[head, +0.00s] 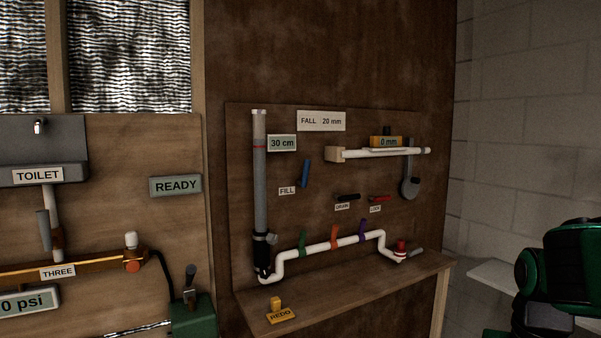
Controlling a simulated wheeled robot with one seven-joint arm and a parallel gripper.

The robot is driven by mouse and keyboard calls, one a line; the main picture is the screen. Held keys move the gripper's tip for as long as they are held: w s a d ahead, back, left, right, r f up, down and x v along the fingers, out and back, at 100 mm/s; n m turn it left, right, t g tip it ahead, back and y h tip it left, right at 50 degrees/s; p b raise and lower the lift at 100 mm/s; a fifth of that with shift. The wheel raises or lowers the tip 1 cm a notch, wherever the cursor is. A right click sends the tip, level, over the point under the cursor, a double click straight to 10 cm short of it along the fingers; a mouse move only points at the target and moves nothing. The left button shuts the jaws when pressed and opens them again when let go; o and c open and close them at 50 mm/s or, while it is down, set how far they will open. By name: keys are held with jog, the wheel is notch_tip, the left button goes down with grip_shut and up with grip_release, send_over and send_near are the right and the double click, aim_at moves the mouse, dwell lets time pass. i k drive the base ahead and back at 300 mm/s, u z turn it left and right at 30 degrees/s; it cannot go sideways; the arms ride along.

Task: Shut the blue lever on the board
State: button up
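The blue lever (304,174) is on the brown board (290,222), just above a white label reading FILL (287,191). It stands nearly upright, with its top leaning slightly to the right. Nothing touches it. Green and black links of my arm show at the right edge, well to the right of the board. The fingers of my gripper are not visible, so its state is hidden.
A grey vertical tube (260,180) stands left of the lever. Black (348,197) and red (379,198) levers sit to its lower right. A white pipe (320,247) with coloured clips runs below. A wooden ledge (350,292) juts out underneath, holding a yellow REDO block (280,314).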

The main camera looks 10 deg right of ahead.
aim_at(304, 179)
jog(key=u, duration=0.05)
jog(key=i, duration=0.95)
jog(key=z, duration=0.1)
